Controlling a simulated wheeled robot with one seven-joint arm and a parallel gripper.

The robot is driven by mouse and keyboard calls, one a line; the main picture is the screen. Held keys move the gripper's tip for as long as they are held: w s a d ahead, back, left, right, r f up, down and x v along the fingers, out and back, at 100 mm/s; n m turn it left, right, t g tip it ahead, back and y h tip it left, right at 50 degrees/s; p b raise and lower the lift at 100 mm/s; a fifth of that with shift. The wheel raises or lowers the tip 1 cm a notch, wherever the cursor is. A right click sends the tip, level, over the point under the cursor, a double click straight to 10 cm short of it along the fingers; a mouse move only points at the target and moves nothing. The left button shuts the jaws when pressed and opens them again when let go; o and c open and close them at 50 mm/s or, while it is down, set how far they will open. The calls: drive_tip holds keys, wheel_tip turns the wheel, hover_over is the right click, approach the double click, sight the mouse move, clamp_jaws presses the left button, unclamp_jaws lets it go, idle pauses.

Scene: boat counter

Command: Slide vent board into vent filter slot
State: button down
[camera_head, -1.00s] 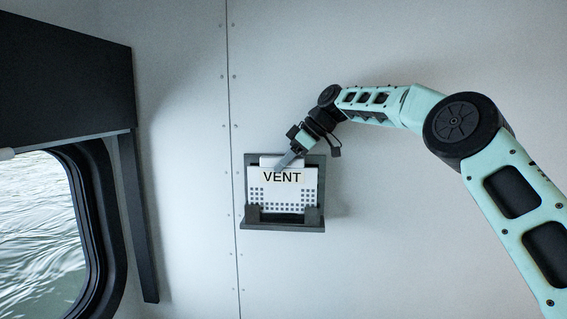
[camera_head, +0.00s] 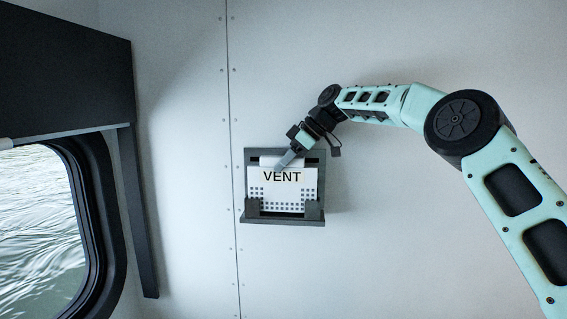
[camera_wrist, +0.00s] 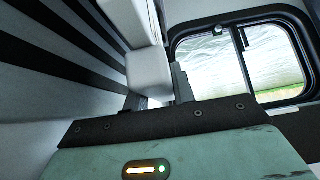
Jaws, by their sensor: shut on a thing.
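The white vent board (camera_head: 282,190), marked VENT and dotted with small square holes, stands upright at the dark vent filter slot (camera_head: 249,165) on the wall. The slot's two dark front posts overlap the board's lower corners. A dark gap shows below the board's bottom edge. My gripper (camera_head: 284,162) is shut on the board's top edge, reaching down from the upper right. In the wrist view, the gripper's fingers (camera_wrist: 158,98) meet the white board (camera_wrist: 148,74). The board's back and the inside of the slot are hidden.
A window with water outside (camera_head: 38,235) is at the left, under a dark overhead panel (camera_head: 70,80). A narrow dark upright strip (camera_head: 138,215) stands beside the window. The pale wall around the slot is clear.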

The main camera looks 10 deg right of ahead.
drive_tip(key=shift+r, duration=0.15)
drive_tip(key=shift+r+p, duration=2.1)
drive_tip(key=shift+p, duration=0.3)
idle(0.5)
drive_tip(key=shift+f+b, duration=1.8)
drive_tip(key=shift+f, duration=0.5)
drive_tip(key=c, duration=1.3)
unclamp_jaws()
drive_tip(key=shift+o, duration=1.1)
drive_tip(key=shift+f, duration=0.15)
drive_tip(key=v, duration=1.7)
drive_tip(key=shift+r, duration=0.35)
drive_tip(key=shift+s+d, duration=0.1)
